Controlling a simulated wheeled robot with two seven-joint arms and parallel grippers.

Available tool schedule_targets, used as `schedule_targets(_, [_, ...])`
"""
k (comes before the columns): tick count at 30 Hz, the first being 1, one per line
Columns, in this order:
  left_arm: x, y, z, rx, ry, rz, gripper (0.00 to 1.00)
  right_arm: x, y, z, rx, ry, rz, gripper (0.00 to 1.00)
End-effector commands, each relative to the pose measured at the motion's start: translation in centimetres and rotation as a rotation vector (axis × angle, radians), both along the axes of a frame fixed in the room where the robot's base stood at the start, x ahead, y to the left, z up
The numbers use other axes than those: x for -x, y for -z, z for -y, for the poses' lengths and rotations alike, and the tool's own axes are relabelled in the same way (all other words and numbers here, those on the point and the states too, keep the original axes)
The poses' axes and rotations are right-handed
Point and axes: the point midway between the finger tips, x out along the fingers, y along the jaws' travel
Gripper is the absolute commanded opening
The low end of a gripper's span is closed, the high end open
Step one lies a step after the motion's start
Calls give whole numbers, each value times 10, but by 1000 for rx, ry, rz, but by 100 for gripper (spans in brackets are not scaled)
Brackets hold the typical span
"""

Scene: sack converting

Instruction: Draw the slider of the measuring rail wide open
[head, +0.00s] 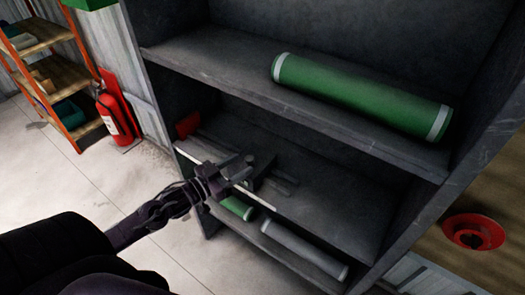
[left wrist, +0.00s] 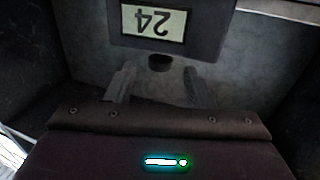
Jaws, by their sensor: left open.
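The measuring rail lies along the middle shelf, with a pale strip (head: 262,198) at the shelf's front edge and a red end block (head: 187,125) at its left. The slider (head: 262,167) appears as a dark block on the rail, partly hidden by my left gripper (head: 238,172). In the left wrist view, the slider's dark plate (left wrist: 205,42) carries an upside-down display (left wrist: 153,22) reading 24, with a dark round knob (left wrist: 160,63) below it. My left gripper's fingers (left wrist: 159,82) are open, one on each side of the knob; contact cannot be told. My right gripper is out of view.
A large green roll (head: 362,95) lies on the shelf above. A grey roll (head: 303,250) and a smaller green roll (head: 237,208) lie on the shelf below. The cabinet's right side wall (head: 440,195) bounds the shelf. A fire extinguisher (head: 112,115) stands at left.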

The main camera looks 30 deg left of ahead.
Motion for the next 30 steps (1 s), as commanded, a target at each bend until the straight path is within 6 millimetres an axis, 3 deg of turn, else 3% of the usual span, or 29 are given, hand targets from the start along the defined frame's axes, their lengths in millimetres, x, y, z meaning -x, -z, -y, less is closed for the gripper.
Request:
schedule_targets(3, [-14, -1, 4, 0, -1, 3, 48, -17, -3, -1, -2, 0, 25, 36])
schedule_targets(5, [-22, -2, 7, 0, -1, 3, 48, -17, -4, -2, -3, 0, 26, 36])
schedule_targets(15, [-62, 0, 22, 0, -1, 1, 48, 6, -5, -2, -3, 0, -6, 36])
schedule_targets(27, [-69, 1, 24, -1, -1, -2, 48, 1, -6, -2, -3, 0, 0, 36])
schedule_targets(30, [-69, 1, 24, -1, -1, -2, 36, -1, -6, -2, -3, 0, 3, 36])
